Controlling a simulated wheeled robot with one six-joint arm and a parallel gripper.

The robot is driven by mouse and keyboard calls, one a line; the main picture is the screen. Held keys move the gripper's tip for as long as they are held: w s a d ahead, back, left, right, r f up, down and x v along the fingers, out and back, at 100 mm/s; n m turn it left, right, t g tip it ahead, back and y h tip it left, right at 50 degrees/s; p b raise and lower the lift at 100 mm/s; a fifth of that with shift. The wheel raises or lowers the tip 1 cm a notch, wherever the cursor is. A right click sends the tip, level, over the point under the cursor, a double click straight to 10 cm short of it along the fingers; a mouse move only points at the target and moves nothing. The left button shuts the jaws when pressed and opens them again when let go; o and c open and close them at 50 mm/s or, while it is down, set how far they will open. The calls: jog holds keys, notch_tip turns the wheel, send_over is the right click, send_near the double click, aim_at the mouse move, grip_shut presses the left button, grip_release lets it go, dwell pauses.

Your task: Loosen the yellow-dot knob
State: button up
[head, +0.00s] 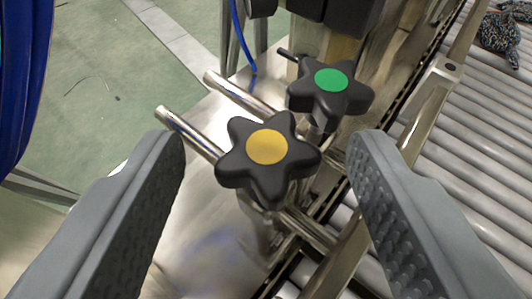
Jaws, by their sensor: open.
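The yellow-dot knob (240,178) is a black star-shaped knob with a yellow disc on top, near the middle of the head view. It sits on a metal clamp with a rod through it. My gripper (267,150) is open, with one grey finger to the left of the knob and one to the right. Both fingers appear apart from the knob in the picture, with nothing held. How far the fingertips are above or short of the knob is hard to tell.
A similar green-dot knob (344,100) stands just behind and to the right, close to the right finger. Two metal rods (187,133) stick out leftward. A roller conveyor (460,165) runs along the right. Blue cables (22,85) hang at the left. Green floor shows at upper left.

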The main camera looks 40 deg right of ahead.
jog(key=c, duration=1)
jog(key=shift+o, duration=0.2)
jog(key=shift+d, duration=0.1)
jog(key=shift+s+d+n+t+y, duration=0.1)
jog(key=shift+d+n+t+y, duration=0.05)
jog(key=shift+n+t+y, duration=0.45)
jog(key=shift+s+d+n+t+y, duration=0.1)
jog(key=shift+n+t+y, duration=0.3)
jog(key=shift+n+y, duration=0.35)
jog(key=o, duration=1)
jog(key=shift+c, duration=0.2)
